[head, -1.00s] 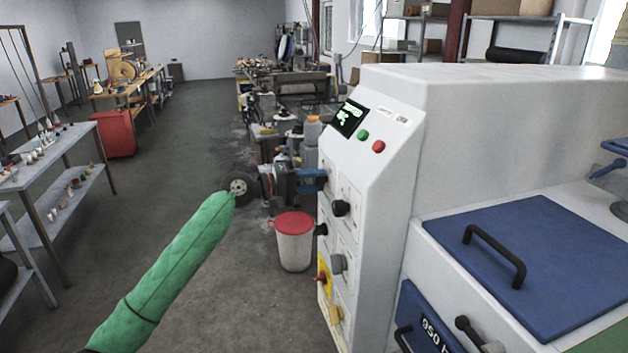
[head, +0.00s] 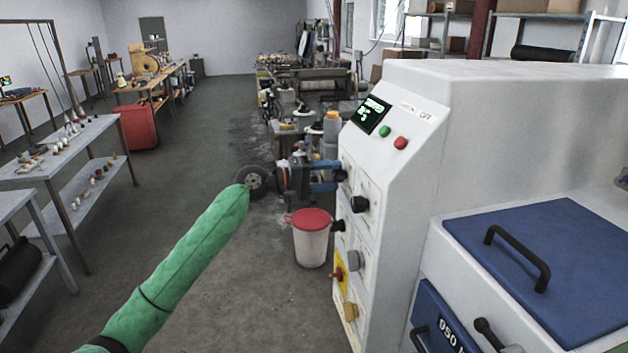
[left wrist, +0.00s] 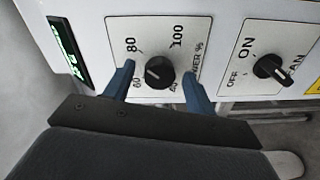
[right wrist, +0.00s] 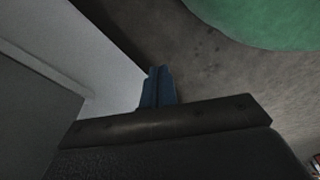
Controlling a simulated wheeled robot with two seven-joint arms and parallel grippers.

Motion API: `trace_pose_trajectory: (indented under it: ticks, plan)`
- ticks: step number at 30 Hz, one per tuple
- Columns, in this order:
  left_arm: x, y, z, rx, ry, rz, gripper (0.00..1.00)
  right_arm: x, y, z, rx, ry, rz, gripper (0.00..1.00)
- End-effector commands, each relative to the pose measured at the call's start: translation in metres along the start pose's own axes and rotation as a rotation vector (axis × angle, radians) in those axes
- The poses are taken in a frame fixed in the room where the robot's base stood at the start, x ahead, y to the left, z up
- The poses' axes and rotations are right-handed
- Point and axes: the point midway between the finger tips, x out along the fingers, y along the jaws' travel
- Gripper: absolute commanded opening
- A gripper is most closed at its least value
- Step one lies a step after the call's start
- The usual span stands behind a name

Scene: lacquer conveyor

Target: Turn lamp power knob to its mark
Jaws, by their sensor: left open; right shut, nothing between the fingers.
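The lamp power knob (left wrist: 160,72) is a round black knob with a pale line on it, on a white plate marked 40 to 100 and power %. My left gripper (left wrist: 160,85) is open, with one blue finger on each side of the knob; whether they touch it I cannot tell. In the head view, my left gripper (head: 326,176) is at the upper far part of the white cabinet's control panel, and its fingers mostly hide the power knob there. My right gripper (right wrist: 158,72) is shut and empty beside a pale wall; it is outside the head view.
A fan switch knob (left wrist: 270,66) sits beside the power plate. The display (head: 371,114) and green and red buttons are above. Another black knob (head: 360,203) sticks out nearby. A red-lidded bin (head: 311,240) stands below.

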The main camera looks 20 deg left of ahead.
Motion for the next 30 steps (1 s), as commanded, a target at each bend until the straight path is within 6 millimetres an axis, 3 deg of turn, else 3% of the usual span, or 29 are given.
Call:
trace_pose_trajectory:
  ticks: [4, 15, 30]
  plan:
    - [-0.019, -0.004, 0.001, 0.002, 0.001, -0.001, 0.56, -0.008, -0.009, -0.02, 0.005, 0.006, -0.009, 0.0]
    - [-0.059, -0.003, 0.0, 0.0, 0.001, -0.001, 0.56, -0.04, -0.018, -0.049, 0.019, -0.02, -0.022, 0.0]
    - [-0.068, -0.001, -0.001, -0.001, 0.001, 0.0, 0.56, -0.051, -0.019, -0.057, 0.021, -0.026, -0.025, 0.0]
